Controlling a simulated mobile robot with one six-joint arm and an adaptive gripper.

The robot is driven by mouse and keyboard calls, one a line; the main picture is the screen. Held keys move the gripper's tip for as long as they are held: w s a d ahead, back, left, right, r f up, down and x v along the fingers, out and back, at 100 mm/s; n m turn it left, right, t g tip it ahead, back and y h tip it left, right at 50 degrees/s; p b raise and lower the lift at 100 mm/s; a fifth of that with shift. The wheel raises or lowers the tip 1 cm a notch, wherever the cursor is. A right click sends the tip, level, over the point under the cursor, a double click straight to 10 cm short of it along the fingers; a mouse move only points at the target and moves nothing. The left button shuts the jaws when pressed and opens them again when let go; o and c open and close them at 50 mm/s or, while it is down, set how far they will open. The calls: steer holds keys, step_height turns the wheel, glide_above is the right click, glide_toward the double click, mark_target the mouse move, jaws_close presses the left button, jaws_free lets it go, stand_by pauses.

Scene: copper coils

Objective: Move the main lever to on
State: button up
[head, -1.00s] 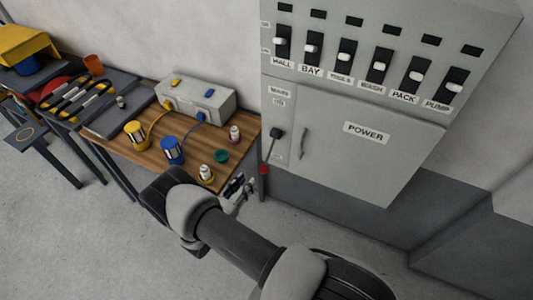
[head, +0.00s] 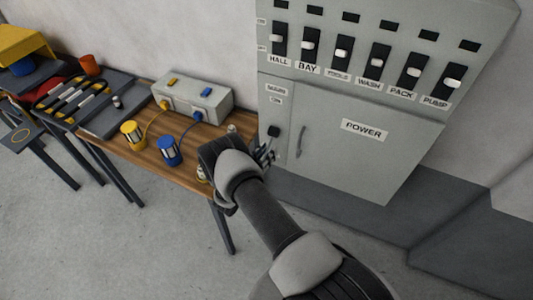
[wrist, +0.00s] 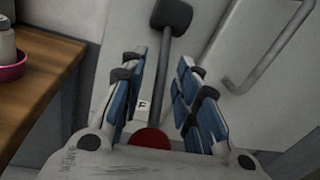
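The main lever (head: 273,131) is on the left side of the grey power cabinet (head: 350,150). Its black pivot block is at the top and its rod hangs down. In the wrist view the lever's rod (wrist: 178,75) runs down between my gripper's fingers to a red knob (wrist: 150,138), partly hidden near the palm. My gripper (wrist: 163,64) is open, with blue-padded fingers on either side of the rod; I see gaps on both sides. In the head view my gripper (head: 266,155) is in front of the lower lever and hides the knob.
A door handle (head: 301,142) is right of the lever. Several switches line the cabinet's upper part. The floor in front is clear.

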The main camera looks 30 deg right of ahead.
steer(key=shift+c, duration=0.4)
jaws_close()
stand_by(0.4)
